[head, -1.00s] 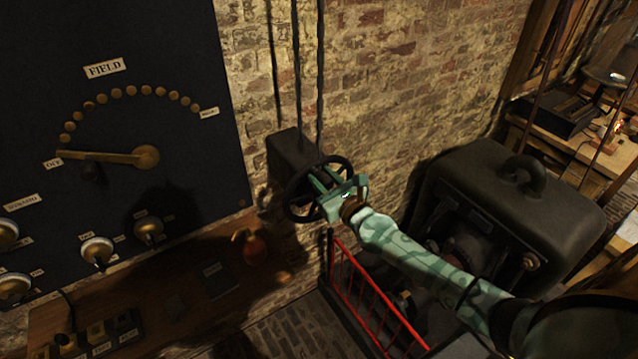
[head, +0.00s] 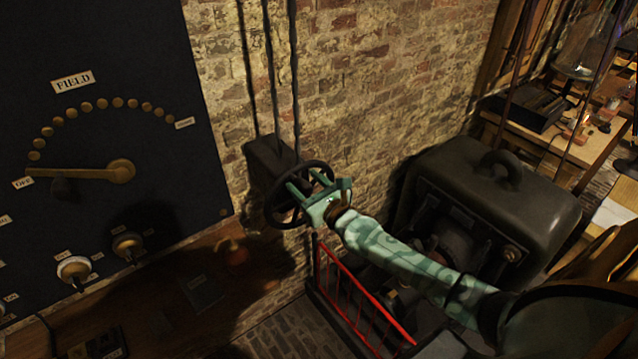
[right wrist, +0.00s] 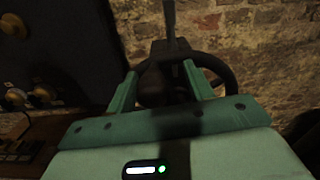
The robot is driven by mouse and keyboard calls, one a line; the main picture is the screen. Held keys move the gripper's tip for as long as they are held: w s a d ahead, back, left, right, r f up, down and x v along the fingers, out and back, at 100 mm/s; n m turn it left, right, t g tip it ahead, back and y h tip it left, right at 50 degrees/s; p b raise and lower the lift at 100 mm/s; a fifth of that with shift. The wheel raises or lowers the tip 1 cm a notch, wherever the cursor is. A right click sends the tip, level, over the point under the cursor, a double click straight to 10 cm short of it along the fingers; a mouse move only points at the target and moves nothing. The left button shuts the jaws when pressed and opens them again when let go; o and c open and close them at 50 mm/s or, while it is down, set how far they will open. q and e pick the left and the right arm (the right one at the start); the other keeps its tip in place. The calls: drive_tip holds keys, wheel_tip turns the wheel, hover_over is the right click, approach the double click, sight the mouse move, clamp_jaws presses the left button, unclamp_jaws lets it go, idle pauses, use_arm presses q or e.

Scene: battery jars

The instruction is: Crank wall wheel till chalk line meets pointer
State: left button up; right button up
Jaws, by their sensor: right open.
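The dark wall wheel (head: 297,177) is mounted on a dark box (head: 268,160) on the brick wall. It also shows in the right wrist view (right wrist: 218,68), beyond my fingers. My right gripper (head: 304,181) is at the wheel, with its two green fingers spread and reaching toward the wheel's face. In the right wrist view the fingers (right wrist: 160,82) stand apart, with a dark part of the wheel or its handle between them; I cannot tell whether they touch it. I cannot make out the chalk line or a pointer at the wheel. My left gripper is not in view.
A black FIELD panel (head: 100,115) with a brass lever and knobs is at left, above a wooden shelf (head: 200,285).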

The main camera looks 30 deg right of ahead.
drive_tip(key=s+d+b, duration=0.1)
drive_tip(key=s+b, duration=0.1)
drive_tip(key=s, duration=1.4)
drive_tip(key=shift+d, duration=0.2)
